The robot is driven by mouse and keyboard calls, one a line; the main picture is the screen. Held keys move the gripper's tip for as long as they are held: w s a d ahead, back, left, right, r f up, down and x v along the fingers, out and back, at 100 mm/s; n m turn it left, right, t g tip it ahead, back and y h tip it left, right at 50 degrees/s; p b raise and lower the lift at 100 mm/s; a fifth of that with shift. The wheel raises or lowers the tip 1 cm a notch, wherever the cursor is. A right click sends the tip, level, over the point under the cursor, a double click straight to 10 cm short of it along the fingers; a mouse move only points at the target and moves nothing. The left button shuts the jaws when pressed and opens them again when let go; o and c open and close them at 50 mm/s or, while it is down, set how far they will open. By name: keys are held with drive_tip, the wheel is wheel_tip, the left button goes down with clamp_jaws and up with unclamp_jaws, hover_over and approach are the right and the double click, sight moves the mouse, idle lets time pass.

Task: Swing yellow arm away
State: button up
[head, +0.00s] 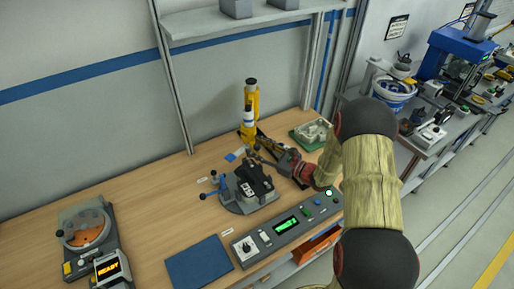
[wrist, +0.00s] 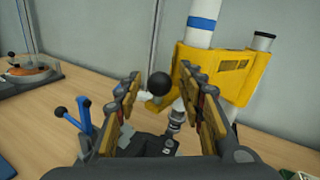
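The yellow arm (head: 250,106) stands upright at the back of the wooden bench, with a white and blue cylinder on it. In the wrist view the yellow arm (wrist: 215,75) fills the upper right, beyond my fingers. A black ball knob (wrist: 159,85) shows between my fingertips, in front of the yellow body; I cannot tell exactly how it joins. My gripper (wrist: 161,77) is open, with one finger on each side of the knob and gaps showing. In the head view my gripper (head: 262,156) is just in front of the yellow arm's base, above the black fixture.
A grey fixture with a black part (head: 250,188) and blue levers (head: 216,182) sits below my gripper. A control box (head: 288,228) and blue mat (head: 200,263) lie nearer. A green tray (head: 311,133) is behind right. The left bench is mostly clear.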

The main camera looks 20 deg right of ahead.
drive_tip(key=shift+c, duration=1.2)
clamp_jaws()
